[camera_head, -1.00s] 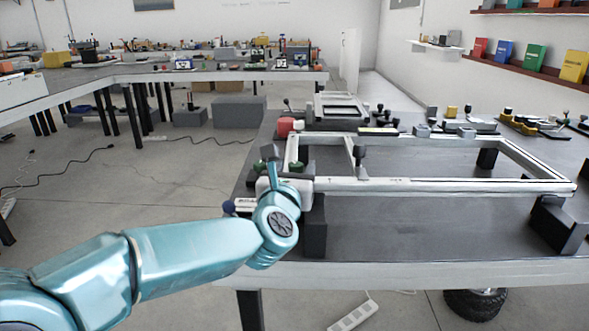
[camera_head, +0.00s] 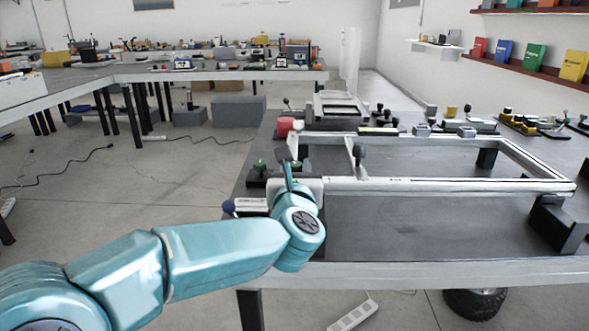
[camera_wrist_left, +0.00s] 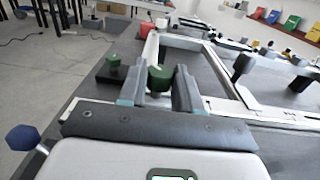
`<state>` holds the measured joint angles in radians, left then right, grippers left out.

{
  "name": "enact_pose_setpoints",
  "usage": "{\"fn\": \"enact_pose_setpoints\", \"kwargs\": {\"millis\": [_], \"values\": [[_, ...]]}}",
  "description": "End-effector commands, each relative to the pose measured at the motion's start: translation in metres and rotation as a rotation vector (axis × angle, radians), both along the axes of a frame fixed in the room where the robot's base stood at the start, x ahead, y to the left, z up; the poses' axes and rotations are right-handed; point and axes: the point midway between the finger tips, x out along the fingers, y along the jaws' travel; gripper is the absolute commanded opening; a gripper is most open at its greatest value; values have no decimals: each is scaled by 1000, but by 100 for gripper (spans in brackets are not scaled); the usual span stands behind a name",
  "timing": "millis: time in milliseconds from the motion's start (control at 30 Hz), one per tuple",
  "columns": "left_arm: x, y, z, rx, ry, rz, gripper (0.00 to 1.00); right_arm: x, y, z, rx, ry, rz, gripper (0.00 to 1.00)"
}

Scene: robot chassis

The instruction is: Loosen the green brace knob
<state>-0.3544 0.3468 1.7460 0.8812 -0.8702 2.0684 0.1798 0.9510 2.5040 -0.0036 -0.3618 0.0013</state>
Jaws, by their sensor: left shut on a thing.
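In the left wrist view a green knob (camera_wrist_left: 160,77) stands between the two dark fingers of my left gripper (camera_wrist_left: 160,84), which is shut on it. A second green knob (camera_wrist_left: 114,63) stands on a dark block just left of the fingers, apart from them; it also shows in the head view (camera_head: 260,164). In the head view my left gripper (camera_head: 294,170) is at the near left corner of the pale metal frame (camera_head: 440,186), and my wrist hides part of that corner. My right gripper is not in view.
The frame lies on a dark table (camera_head: 420,225). A black knob (camera_head: 360,151) stands on its crossbar. A red part (camera_head: 285,126) is near the far left corner. A dark blue knob (camera_head: 229,206) is at the table's left edge. The tabletop before the frame is clear.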

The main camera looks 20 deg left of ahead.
Motion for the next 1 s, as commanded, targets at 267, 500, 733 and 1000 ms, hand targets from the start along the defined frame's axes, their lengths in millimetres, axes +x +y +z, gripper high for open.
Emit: {"fn": "enact_pose_setpoints", "kwargs": {"millis": [267,500,733,1000], "values": [[3,-6,-1,1,0,249,3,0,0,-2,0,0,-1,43],[5,-9,0,1,1,478,3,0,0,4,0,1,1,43],[8,-10,4,2,2,696,3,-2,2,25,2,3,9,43],[10,-10,5,3,4,898,3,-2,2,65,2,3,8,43]]}}
